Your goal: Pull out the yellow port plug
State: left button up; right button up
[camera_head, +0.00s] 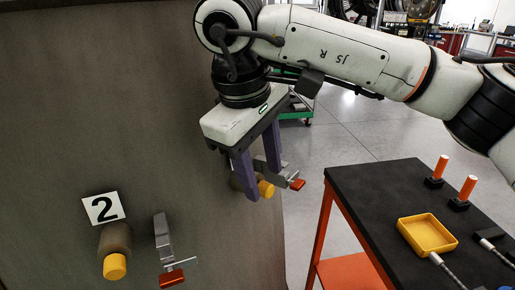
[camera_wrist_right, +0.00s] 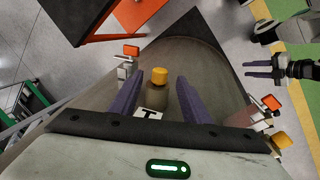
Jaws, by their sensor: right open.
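My right gripper (camera_head: 261,184) is open at the dark curved panel, its purple fingers pointing down toward a yellow port plug (camera_head: 266,189). In the right wrist view this plug (camera_wrist_right: 159,75) lies between the spread fingers of the right gripper (camera_wrist_right: 159,82), seated at the end of a brownish port (camera_wrist_right: 158,92); I see no clear contact. A second yellow plug (camera_head: 115,267) sits in the port below the "2" label (camera_head: 103,208). It also shows at the right wrist view's right edge (camera_wrist_right: 283,141). My left gripper (camera_wrist_right: 252,69) appears open, away from the panel.
A red-tipped metal latch (camera_head: 296,184) is beside the near port, another (camera_head: 172,278) beside port 2. A black-topped cart (camera_head: 370,185) at right holds a yellow tray (camera_head: 426,234) and orange pegs (camera_head: 467,187). Open floor lies behind.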

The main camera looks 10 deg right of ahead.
jog(key=shift+w+d+f, duration=0.1)
jog(key=shift+d+f, duration=0.05)
jog(key=shift+f, duration=0.45)
jog(key=shift+w+d+f, duration=0.1)
jog(key=shift+w+f, duration=0.05)
jog(key=shift+f, duration=0.5)
grip_shut()
jog(key=shift+s+d, duration=0.3)
pick_arm(q)
jog(key=shift+w+f+b, duration=0.4)
jog(key=shift+w+b, duration=0.1)
jog(key=shift+b, duration=0.2)
pick_arm(e)
jog(key=s+d, duration=0.2)
jog(key=s, duration=0.1)
jog(key=shift+d, duration=0.4)
pick_arm(q)
jog(key=shift+w, duration=0.1)
pick_arm(e)
jog(key=shift+s+d+r, duration=0.35)
jog(key=shift+s+d, duration=0.35)
jog(key=shift+s, duration=0.05)
jog(key=shift+s+d+r, duration=0.3)
jog(key=shift+s+d, duration=0.4)
